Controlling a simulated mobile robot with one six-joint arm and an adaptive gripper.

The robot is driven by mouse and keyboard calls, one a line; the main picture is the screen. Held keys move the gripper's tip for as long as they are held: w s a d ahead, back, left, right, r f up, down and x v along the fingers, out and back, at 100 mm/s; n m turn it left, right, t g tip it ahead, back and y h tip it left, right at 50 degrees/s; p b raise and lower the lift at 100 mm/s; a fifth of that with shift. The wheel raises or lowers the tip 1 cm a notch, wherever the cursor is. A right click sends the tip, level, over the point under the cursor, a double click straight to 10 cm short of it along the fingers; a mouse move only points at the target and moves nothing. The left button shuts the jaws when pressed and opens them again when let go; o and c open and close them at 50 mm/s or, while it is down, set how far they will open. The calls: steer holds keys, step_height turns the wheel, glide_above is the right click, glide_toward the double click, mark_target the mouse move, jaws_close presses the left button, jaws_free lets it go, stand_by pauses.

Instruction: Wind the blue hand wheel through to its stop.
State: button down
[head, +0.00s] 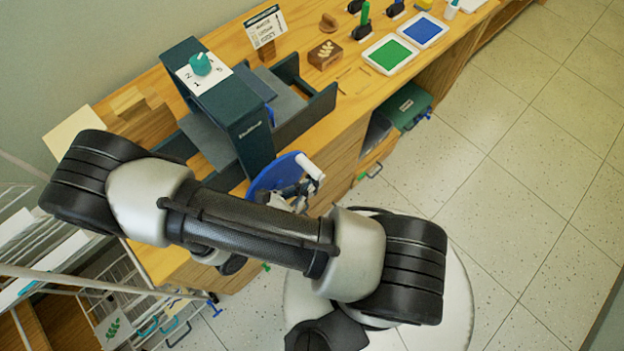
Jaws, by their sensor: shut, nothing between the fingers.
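The blue hand wheel (267,177) is on the front side of a dark teal press (246,137) at the front edge of the wooden bench. Its white handle (310,166) sticks out at the wheel's right side. My gripper (303,189) is at the wheel's lower right, just below the handle. Its fingers are shut and empty. I cannot tell whether they touch the wheel or handle. My arm covers the lower part of the wheel and much of my gripper.
A teal knob (200,64) sits on a numbered white plate on top of the press. Green and blue ink pads (390,54) and a wooden stamp block (325,55) lie on the bench (353,107). A wire rack (135,305) stands at lower left. The tiled floor at right is clear.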

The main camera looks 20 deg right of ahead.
steer(key=shift+s+a+r+t+h, duration=0.2)
steer(key=shift+a+r+h, duration=0.35)
steer(key=shift+r, duration=0.3)
steer(key=shift+s+a+r+t+h, duration=0.2)
steer(key=shift+a+r+h, duration=0.35)
steer(key=shift+r, duration=0.35)
stand_by(0.8)
